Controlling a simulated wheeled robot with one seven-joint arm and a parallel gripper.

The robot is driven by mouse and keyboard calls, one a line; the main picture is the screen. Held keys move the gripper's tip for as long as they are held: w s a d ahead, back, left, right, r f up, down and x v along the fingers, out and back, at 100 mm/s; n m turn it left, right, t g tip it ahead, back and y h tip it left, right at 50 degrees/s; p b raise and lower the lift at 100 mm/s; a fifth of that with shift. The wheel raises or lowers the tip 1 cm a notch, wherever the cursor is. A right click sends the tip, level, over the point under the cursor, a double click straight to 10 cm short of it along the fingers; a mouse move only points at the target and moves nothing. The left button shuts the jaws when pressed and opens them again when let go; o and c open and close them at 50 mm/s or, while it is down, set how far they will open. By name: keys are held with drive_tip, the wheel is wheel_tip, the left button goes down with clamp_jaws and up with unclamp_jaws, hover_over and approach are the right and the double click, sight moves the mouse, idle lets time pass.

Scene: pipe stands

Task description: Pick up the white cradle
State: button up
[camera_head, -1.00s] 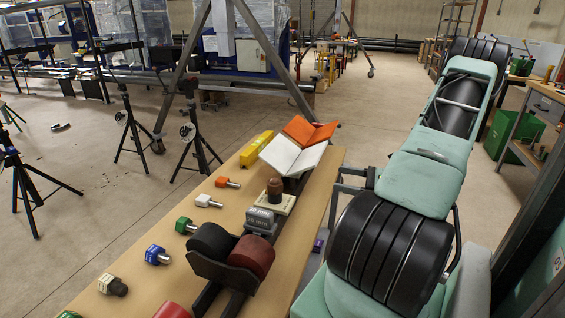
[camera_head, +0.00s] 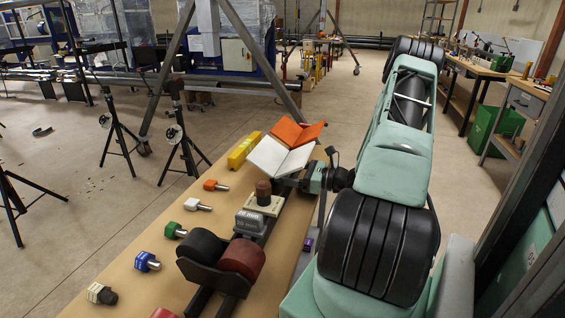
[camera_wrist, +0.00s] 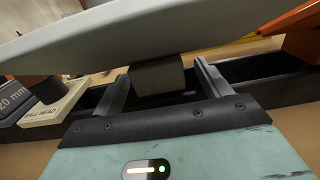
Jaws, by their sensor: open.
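The white cradle (camera_head: 281,157) is a V-shaped piece on a dark rail on the wooden table, in front of an orange cradle of like shape. In the wrist view the white cradle (camera_wrist: 150,35) spans the top, seen close from the side. Its dark stem (camera_wrist: 158,76) hangs below it, between my two fingers. My gripper (camera_wrist: 163,85) is open around the stem, with a gap at each side. In the head view my gripper (camera_head: 291,183) reaches in from the right at the cradle's base; its fingertips are hard to make out.
An orange cradle (camera_head: 297,132) and a yellow block (camera_head: 243,150) are behind. A ball-head block (camera_head: 263,203), grey 20 mm blocks (camera_head: 250,222) and a dark and red roller pair (camera_head: 222,262) sit nearer on the rail. Several coloured-head bolts (camera_head: 148,261) line the table's left side.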

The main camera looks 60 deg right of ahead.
sight(277, 159)
drive_tip(key=shift+x, duration=1.95)
drive_tip(key=c, duration=1.5)
drive_tip(key=shift+o, duration=0.2)
drive_tip(key=shift+r, duration=0.1)
drive_tip(key=shift+r, duration=0.1)
wheel_tip(277, 159, up, 10)
drive_tip(key=shift+f+p, duration=0.15)
drive_tip(key=shift+p, duration=0.3)
